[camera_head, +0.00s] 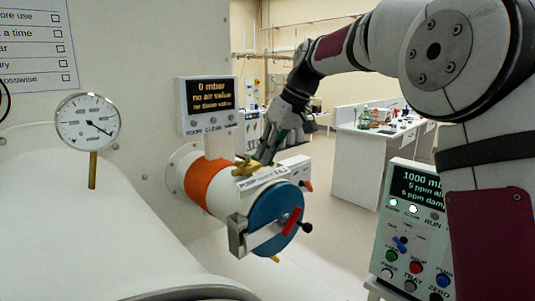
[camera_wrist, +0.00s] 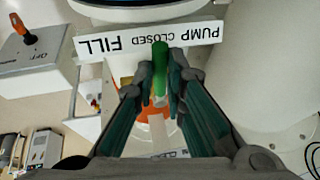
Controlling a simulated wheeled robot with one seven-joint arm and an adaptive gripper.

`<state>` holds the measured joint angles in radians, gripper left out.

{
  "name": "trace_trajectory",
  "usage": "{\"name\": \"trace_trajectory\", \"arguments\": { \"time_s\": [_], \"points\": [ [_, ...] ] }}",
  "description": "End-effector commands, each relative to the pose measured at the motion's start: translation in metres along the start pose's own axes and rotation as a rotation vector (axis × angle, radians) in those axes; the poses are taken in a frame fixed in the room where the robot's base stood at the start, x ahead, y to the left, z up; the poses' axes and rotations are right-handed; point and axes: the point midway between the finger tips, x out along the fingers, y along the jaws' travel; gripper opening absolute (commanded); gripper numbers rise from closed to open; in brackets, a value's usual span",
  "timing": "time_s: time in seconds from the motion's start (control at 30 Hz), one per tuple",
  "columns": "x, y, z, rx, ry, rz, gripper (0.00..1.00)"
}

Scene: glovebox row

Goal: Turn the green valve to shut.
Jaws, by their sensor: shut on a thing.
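The green valve handle (camera_wrist: 160,72) stands between my fingertips in the wrist view, with its far end by the word CLOSED on the white label plate (camera_wrist: 95,44). The plate reads PUMP, CLOSED and FILL, upside down in this view. My gripper (camera_wrist: 160,85) is shut on the handle, one finger on each side. In the head view my gripper (camera_head: 267,152) reaches down to the brass valve body (camera_head: 245,168) on top of the small chamber. The fingers hide most of the handle there.
The small chamber has an orange band (camera_head: 205,183) and a blue door (camera_head: 272,222) with a red lever (camera_head: 292,221). A display (camera_head: 208,94) reading 0 mbar hangs behind it. A round gauge (camera_head: 88,122) stands left. A control panel (camera_head: 410,235) stands right.

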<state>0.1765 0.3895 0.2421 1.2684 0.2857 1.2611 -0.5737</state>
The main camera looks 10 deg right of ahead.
Motion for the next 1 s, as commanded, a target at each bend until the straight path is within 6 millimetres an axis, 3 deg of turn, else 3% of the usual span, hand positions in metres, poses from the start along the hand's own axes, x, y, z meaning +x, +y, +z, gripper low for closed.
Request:
{"name": "trace_trajectory", "arguments": {
  "time_s": [0.23,0.3,0.37,0.73,1.0],
  "points": [
    [0.000,-0.001,-0.001,0.000,0.002,0.000,0.00],
    [0.000,-0.001,-0.001,0.000,0.002,0.000,0.23],
    [0.000,-0.001,-0.001,0.000,0.002,0.000,0.32],
    [-0.005,0.000,-0.001,0.001,0.002,0.001,0.32],
    [-0.049,0.001,-0.001,0.002,0.005,0.003,0.32]
  ]
}}
